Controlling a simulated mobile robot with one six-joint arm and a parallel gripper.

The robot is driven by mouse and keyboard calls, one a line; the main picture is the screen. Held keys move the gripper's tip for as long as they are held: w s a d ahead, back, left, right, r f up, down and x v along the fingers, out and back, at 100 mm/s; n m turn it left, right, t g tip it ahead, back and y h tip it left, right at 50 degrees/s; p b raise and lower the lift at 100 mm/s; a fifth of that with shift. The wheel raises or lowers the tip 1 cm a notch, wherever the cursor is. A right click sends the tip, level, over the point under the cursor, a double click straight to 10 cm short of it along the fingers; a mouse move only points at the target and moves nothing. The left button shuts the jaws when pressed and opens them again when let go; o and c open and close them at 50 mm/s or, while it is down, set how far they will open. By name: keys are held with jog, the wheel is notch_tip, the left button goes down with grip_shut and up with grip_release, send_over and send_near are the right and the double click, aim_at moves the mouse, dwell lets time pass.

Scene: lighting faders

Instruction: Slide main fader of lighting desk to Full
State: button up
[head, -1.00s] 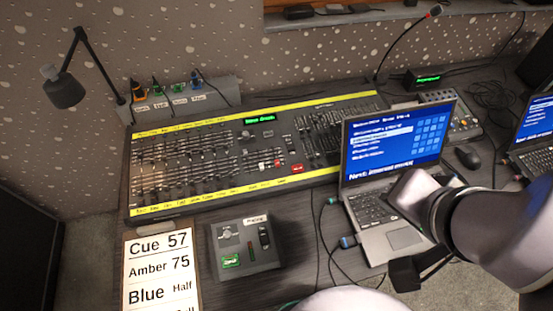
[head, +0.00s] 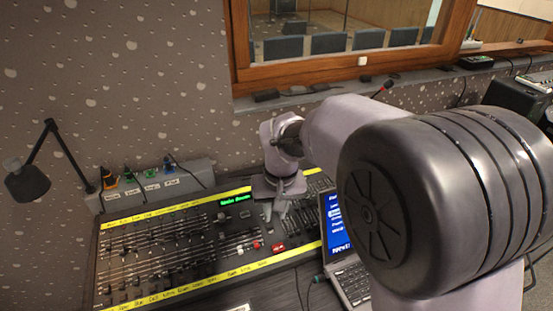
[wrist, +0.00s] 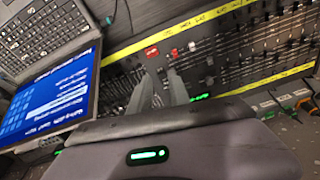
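The lighting desk (head: 180,285) is a dark console with yellow label strips, many sliders and a green-lit display (head: 235,198). Near its middle are a white cap (head: 240,247), a red cap (head: 257,245) and a red button (head: 278,247). My gripper (head: 275,215) is over the desk's right-centre part, pointing down, and hides some controls there. In the wrist view its two fingers (wrist: 161,75) stand apart with a narrow gap, close to the red button (wrist: 152,52) and red cap (wrist: 175,53). I cannot tell which slider is the main fader, or whether the fingers touch one.
A laptop (head: 350,285) with a blue screen stands just right of the desk, close to my arm; it also shows in the wrist view (wrist: 50,100). A black lamp (head: 28,183) stands at the left. A wooden-framed window (head: 330,70) is behind.

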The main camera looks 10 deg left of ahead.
jog(key=n, duration=0.2)
send_near(256, 244)
jog(key=shift+g, duration=0.3)
jog(key=f+b, duration=0.4)
jog(key=f, duration=0.1)
jog(key=w+f+b, duration=0.1)
jog(key=f+b, duration=0.1)
jog(key=f, duration=0.1)
jog(key=shift+w+a, duration=0.1)
jog(key=shift+a, duration=0.3)
grip_shut()
jog(key=shift+w+a+r+p, duration=0.1)
jog(key=shift+w+a+p, duration=0.45)
jog(key=shift+w, duration=0.3)
jog(key=shift+w+a+r+p, duration=0.1)
jog(key=shift+w+a+p, duration=0.45)
jog(key=shift+w, duration=0.3)
jog(key=shift+w+a+r+p, duration=0.1)
jog(key=shift+w+a+p, duration=0.45)
jog(key=shift+w, duration=0.3)
jog(key=shift+c, duration=1)
grip_release()
jog(key=shift+o, duration=0.9)
jog(key=shift+d, duration=0.1)
